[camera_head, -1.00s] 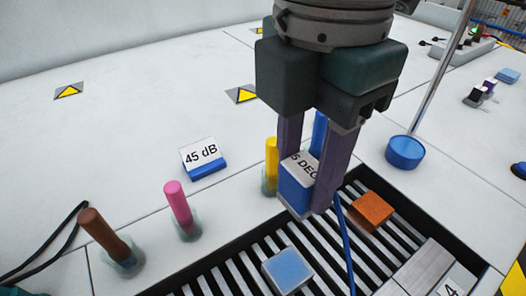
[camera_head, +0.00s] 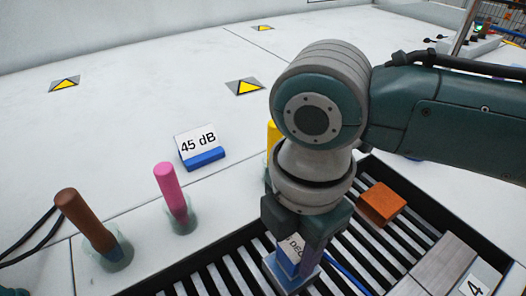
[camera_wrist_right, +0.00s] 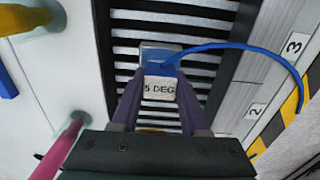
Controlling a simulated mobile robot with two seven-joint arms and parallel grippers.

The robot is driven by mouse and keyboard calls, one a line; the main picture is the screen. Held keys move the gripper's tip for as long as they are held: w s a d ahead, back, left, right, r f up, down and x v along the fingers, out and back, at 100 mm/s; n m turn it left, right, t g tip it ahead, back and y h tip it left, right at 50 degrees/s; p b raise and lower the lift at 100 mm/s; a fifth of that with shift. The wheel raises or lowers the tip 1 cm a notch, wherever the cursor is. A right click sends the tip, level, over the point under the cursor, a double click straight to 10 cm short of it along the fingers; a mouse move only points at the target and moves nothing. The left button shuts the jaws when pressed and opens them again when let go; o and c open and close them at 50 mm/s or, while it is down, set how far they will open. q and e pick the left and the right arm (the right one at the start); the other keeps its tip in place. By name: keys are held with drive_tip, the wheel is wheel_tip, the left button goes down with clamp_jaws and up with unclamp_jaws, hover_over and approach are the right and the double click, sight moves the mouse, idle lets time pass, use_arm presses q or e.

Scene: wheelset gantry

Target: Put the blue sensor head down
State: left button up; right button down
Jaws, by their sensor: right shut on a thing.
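The blue sensor head (camera_head: 296,246) has a white label, of which "DEG" shows, and a blue cable. My right gripper (camera_head: 298,262) is shut on it and holds it low over the slatted grate (camera_head: 222,277). In the right wrist view, the sensor head (camera_wrist_right: 162,68) sits between the fingers of my right gripper (camera_wrist_right: 161,80), with its "5 DEG" label facing the camera. A pale blue-grey block (camera_head: 276,278) on the grate lies directly below it. I cannot tell whether the two touch. My left gripper is not in view.
An orange block (camera_head: 381,204) lies on the grate to the right. Brown (camera_head: 85,220), pink (camera_head: 171,190) and yellow (camera_head: 272,135) posts stand along the left side. The white surface at the back left is mostly clear.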

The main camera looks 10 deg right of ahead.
drive_tip(key=shift+f, duration=0.1)
drive_tip(key=shift+c, duration=2)
unclamp_jaws()
